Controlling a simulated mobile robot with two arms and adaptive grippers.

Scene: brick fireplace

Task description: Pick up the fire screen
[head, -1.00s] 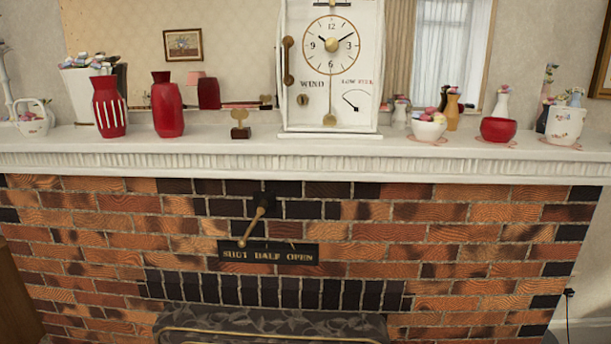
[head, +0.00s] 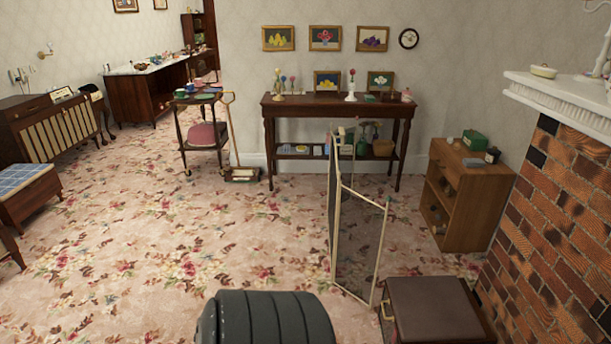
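The fire screen (head: 357,243) stands upright on the floral carpet, right of the middle of the head view. It has dark, see-through mesh panels in a pale frame, folded at an angle to each other. Its lower right corner is close to a brown-topped box; I cannot tell if they touch. A dark ribbed rounded form at the bottom middle seems to be part of my arm. Neither of my grippers can be made out in this view.
The brown-topped box (head: 431,309) stands right of the screen, near the brick fireplace (head: 545,225). A small wooden shelf unit (head: 464,192) stands behind it. A dark console table (head: 337,108) is against the back wall. The carpet (head: 170,245) left of the screen is clear.

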